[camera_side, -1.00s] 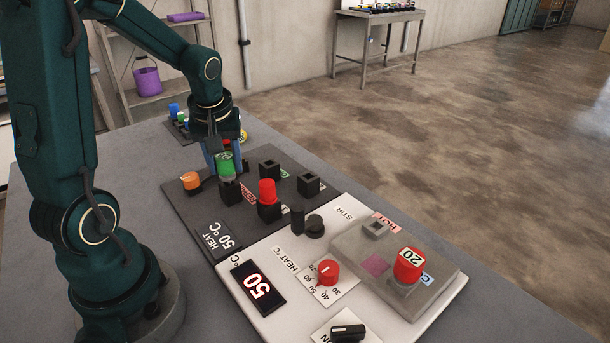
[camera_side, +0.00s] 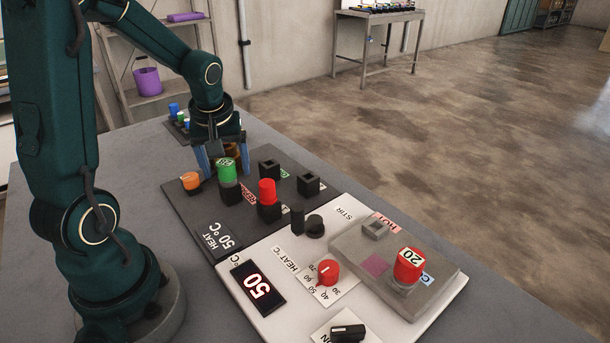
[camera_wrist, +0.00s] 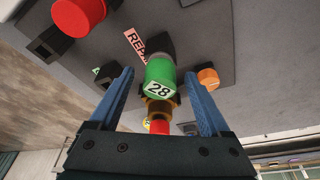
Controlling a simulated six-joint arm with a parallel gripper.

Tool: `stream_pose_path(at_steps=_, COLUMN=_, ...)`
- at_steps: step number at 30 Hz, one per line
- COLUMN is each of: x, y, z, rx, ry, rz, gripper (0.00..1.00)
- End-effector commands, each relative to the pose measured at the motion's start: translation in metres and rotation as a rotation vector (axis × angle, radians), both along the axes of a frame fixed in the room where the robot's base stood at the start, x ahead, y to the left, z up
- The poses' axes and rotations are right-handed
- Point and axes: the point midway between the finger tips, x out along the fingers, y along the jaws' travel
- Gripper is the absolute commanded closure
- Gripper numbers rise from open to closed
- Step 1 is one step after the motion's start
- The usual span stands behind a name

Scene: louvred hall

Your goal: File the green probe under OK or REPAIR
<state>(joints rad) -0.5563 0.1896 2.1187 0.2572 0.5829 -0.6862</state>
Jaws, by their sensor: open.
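The green probe (camera_side: 227,171) stands upright in a black socket (camera_side: 230,194) on the dark board. In the wrist view the green probe (camera_wrist: 160,75) shows a white label reading 28. A pink label beginning "REP" (camera_wrist: 134,42) lies beside it, partly hidden. My gripper (camera_side: 223,165) is open just behind the probe in the side view. Its blue fingers are spread wide, with clear gaps to the probe. A green-marked label (camera_side: 285,174), too small to read, lies by an empty socket (camera_side: 269,169).
A red-topped probe (camera_side: 267,191) fills a nearby socket; another socket (camera_side: 308,184) is empty. An orange-topped piece (camera_side: 191,181) is at left. A white heater unit (camera_side: 300,255) in front carries a red probe marked 20 (camera_side: 408,265). Small coloured pieces (camera_side: 178,113) lie behind.

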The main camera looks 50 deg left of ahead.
Motion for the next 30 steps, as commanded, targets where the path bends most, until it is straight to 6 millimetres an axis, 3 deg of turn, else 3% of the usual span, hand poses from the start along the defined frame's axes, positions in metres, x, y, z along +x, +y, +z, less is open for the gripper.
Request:
stream_pose_path(at_steps=12, x=-0.002, y=-0.005, z=0.043, rx=0.003, ry=-0.004, rz=-0.001, gripper=0.19)
stream_pose_path(at_steps=25, x=-0.003, y=-0.007, z=0.050, rx=0.001, ry=-0.002, rz=0.000, gripper=0.19)
stream_pose_path(at_steps=30, x=-0.005, y=-0.011, z=0.066, rx=0.003, ry=-0.006, rz=-0.001, gripper=0.19)
